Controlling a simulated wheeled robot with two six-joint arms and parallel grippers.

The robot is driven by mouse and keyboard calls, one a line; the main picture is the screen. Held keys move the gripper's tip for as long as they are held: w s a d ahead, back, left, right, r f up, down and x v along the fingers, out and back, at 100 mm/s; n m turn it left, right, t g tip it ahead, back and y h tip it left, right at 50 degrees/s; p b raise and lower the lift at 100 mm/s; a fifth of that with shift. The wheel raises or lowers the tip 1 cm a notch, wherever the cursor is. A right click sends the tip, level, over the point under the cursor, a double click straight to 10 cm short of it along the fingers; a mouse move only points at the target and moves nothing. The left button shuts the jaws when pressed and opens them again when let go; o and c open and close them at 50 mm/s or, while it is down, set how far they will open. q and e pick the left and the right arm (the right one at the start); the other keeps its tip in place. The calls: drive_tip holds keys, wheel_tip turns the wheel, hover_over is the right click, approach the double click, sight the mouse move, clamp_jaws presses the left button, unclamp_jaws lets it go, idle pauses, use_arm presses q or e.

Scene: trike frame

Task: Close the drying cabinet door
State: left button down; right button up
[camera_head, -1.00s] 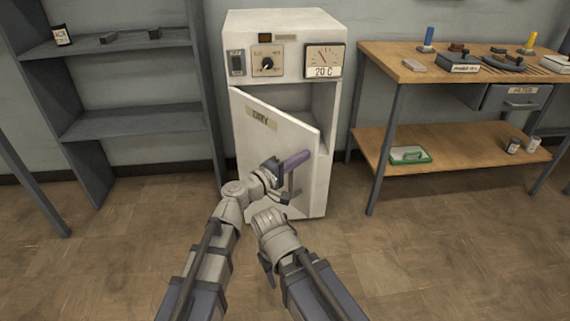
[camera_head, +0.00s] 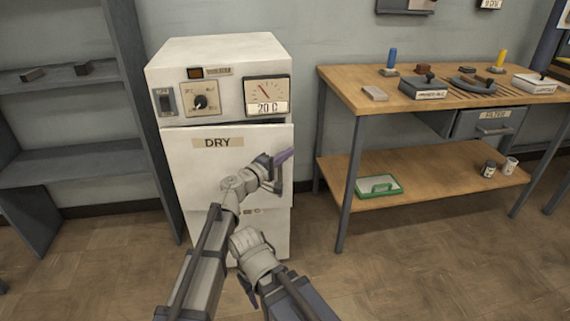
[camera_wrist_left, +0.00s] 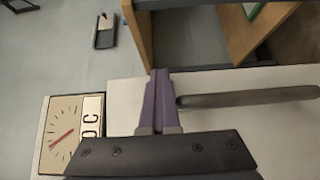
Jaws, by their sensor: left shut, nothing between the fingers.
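The white drying cabinet (camera_head: 218,56) stands left of centre, with a dial and a 20 C gauge on its top panel. Its door (camera_head: 190,165), labelled DRY, looks almost flush with the front. A thin dark line shows along its top edge; I cannot tell if it is fully shut. My left gripper (camera_head: 284,156) is at the door's right side, by the handle (camera_head: 276,186). In the left wrist view its purple fingers (camera_wrist_left: 160,95) are together and empty, beside the grey handle bar (camera_wrist_left: 250,97). My right arm is low in front of the cabinet; its fingers are not clear.
A grey shelf unit (camera_head: 85,162) stands to the left of the cabinet. A wooden workbench (camera_head: 340,83) with tools and a lower shelf (camera_head: 440,178) stands to the right. A green tray (camera_head: 378,187) lies on that shelf. The floor (camera_head: 420,265) at front right is clear.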

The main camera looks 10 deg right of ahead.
sight(286, 144)
use_arm(q)
drive_tip(key=w, duration=0.2)
drive_tip(key=w+d, duration=0.1)
drive_tip(key=w, duration=0.2)
drive_tip(key=shift+w, duration=0.65)
drive_tip(key=shift+w+r, duration=0.1)
